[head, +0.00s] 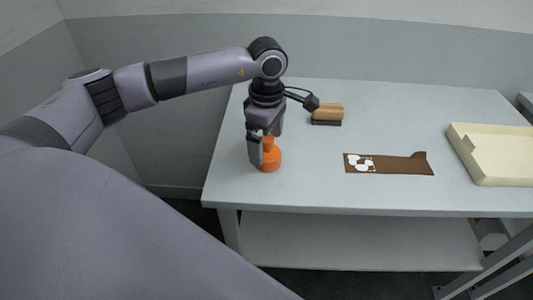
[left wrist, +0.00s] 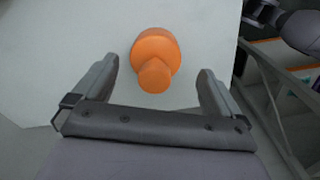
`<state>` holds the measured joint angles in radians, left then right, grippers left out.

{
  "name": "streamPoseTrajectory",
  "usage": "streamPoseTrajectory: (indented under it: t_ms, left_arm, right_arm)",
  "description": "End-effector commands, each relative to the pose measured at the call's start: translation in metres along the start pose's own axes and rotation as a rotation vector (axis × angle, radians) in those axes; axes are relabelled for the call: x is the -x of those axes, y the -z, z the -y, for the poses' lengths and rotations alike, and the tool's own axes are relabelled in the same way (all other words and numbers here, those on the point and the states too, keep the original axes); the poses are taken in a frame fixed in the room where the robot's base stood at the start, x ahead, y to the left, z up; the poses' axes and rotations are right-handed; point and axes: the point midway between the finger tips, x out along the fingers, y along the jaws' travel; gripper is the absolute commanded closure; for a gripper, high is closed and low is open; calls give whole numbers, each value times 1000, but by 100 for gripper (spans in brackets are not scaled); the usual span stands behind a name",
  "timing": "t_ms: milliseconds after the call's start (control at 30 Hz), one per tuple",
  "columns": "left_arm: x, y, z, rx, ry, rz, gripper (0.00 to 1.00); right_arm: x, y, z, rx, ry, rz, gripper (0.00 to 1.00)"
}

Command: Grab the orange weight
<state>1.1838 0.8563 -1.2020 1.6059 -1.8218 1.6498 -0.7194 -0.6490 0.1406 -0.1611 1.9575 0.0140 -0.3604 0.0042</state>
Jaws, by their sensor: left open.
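The orange weight (head: 271,158) stands upright on the table (head: 300,185) near its left front corner. It has a wide round base and a narrower knob on top. My left gripper (head: 257,150) points down right at the weight and hides part of its left side in the head view. In the left wrist view the weight (left wrist: 155,58) shows between and a little beyond the two spread fingers of the left gripper (left wrist: 156,82). The fingers are open, with a visible gap on each side of the knob.
A wooden-handled brush (head: 327,113) lies behind and right of the weight. A flat brown piece with white patches (head: 400,165) lies mid-table. A cream tray (head: 485,178) stands at the right. The table's front and left edges are close to the weight.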

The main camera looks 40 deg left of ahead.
Motion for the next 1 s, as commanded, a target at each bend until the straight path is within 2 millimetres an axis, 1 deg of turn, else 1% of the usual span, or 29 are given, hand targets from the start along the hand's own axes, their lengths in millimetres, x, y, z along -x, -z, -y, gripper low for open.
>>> streamPoseTrajectory:
  t_ms: [200, 300, 567, 667, 700, 767, 800, 867, 900, 1000]
  left_arm:
    - [-33, 1, -5, -1, 3, 2, 1]
    - [-42, 0, -5, -2, 3, 2, 1]
    - [-45, 0, -6, -2, 0, 3, 1]
    - [-45, 0, -6, -1, 1, 4, 30]
    - [-45, 0, -6, -1, 1, 4, 43]
    - [-45, 0, -6, -1, 0, 4, 63]
    - [-45, 0, -6, -1, 0, 4, 76]
    - [-45, 0, -6, -1, 0, 4, 95]
    - [-45, 0, -6, -1, 0, 4, 100]
    - [-42, 0, -7, -1, -5, 7, 100]
  right_arm:
    - [2, 2, -1, 3, -2, 2, 57]
    - [2, 1, -1, 3, -2, 4, 57]
    - [2, 1, -1, 3, -3, 3, 57]
    - [2, 1, -1, 2, -3, 3, 57]
    - [2, 1, -1, 2, -3, 3, 57]
    - [2, 1, -1, 2, -3, 3, 57]
    - [2, 1, -1, 2, -3, 3, 57]
    - [2, 1, -1, 2, -3, 3, 57]
    - [2, 1, -1, 2, -3, 3, 57]
    - [2, 1, -1, 2, -3, 2, 57]
